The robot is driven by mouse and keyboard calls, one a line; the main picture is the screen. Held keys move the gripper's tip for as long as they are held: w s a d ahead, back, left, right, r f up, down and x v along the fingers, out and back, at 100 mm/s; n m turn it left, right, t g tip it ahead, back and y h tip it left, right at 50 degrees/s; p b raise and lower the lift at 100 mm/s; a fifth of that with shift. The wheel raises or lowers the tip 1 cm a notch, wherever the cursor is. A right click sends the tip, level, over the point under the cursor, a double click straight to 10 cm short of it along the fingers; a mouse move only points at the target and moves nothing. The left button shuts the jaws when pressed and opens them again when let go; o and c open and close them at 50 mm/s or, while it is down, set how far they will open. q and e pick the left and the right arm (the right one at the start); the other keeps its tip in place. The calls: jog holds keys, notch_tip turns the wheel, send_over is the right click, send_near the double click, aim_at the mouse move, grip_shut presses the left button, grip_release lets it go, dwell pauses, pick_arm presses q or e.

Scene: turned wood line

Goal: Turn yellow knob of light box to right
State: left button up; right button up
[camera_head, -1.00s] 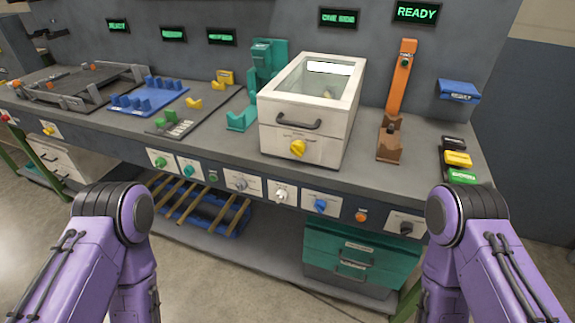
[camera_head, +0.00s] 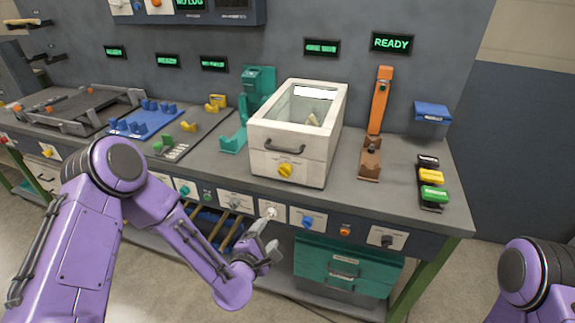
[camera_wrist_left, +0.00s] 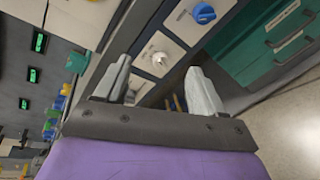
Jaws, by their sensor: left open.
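The light box (camera_head: 292,140) is a white box with a glass top on the bench. Its yellow knob (camera_head: 286,170) sits low on the front face, under a dark handle (camera_head: 285,146). My left gripper (camera_head: 270,243) is open and empty, below and in front of the box, near the white knob panel (camera_head: 271,211) on the bench's front edge. In the left wrist view the two fingers of my left gripper (camera_wrist_left: 160,85) stand apart, with the white knob (camera_wrist_left: 160,58) showing between them. The yellow knob of the box cannot be made out there. My right gripper is out of view.
The bench front carries a blue knob (camera_head: 307,222), an orange button (camera_head: 344,231) and a dark knob (camera_head: 387,240). Green drawers (camera_head: 345,268) stand below. An orange stand (camera_head: 379,105) and coloured blocks (camera_head: 432,176) lie right of the box.

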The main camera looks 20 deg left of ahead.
aim_at(283, 175)
pick_arm(q)
jog(key=w+r+n+t+p, duration=0.1)
jog(key=w+r+n+t, duration=0.15)
jog(key=r, duration=0.25)
jog(key=w+r+n+t, duration=0.1)
jog(key=w+r+n, duration=0.15)
jog(key=r, duration=0.25)
jog(key=shift+m+g, duration=0.25)
jog(key=shift+m, duration=0.05)
jog(key=w+p, duration=0.1)
jog(key=w, duration=0.6)
jog(key=w+p, duration=0.1)
jog(key=w, duration=0.2)
jog(key=shift+w+d+f+p, duration=0.15)
jog(key=shift+f+p, duration=0.1)
jog(key=shift+p, duration=0.1)
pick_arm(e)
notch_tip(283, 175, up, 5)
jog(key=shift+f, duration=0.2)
pick_arm(q)
jog(key=shift+c, duration=0.3)
jog(key=c, duration=1)
